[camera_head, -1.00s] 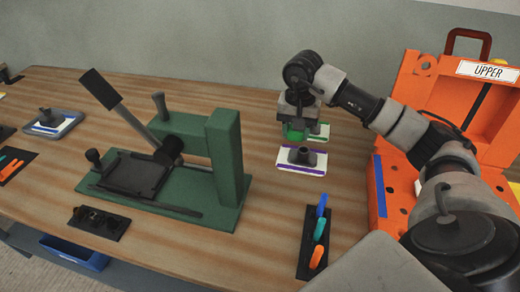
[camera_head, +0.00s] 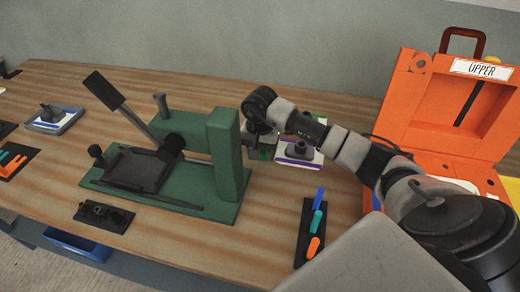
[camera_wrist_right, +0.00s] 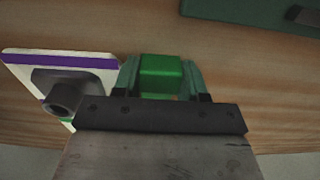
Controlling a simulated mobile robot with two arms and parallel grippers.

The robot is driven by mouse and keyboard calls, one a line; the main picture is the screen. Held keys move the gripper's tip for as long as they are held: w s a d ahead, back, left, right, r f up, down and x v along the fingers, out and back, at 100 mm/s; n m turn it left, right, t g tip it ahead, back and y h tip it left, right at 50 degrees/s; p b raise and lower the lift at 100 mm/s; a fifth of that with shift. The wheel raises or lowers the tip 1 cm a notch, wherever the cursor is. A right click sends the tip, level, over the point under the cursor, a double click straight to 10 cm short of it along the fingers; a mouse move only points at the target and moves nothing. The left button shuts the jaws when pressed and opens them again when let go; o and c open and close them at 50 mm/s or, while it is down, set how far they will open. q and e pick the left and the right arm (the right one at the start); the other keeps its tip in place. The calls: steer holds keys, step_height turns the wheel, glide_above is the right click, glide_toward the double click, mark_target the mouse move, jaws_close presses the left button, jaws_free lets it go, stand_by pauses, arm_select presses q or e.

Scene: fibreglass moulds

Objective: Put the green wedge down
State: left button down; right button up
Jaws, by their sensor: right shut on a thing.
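The green wedge (camera_wrist_right: 161,75) is a bright green block between the two fingers of my right gripper (camera_wrist_right: 160,86) in the right wrist view. The gripper is shut on it. In the head view my right gripper (camera_head: 262,150) is just right of the green press's upright post, and the wedge is mostly hidden by the gripper. In the wrist view the wedge is over wood tabletop; I cannot tell its height above it. My left gripper is not in view.
The green press (camera_head: 226,150) stands close left of my right gripper. A white plate with a purple stripe and dark knob (camera_head: 300,150) lies close right. A dark strip with coloured pieces (camera_head: 310,235) lies nearer. An open orange case (camera_head: 440,110) labelled UPPER is at right.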

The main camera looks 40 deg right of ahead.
steer(key=shift+f, duration=0.1)
steer(key=o, duration=0.6)
steer(key=shift+o, duration=0.2)
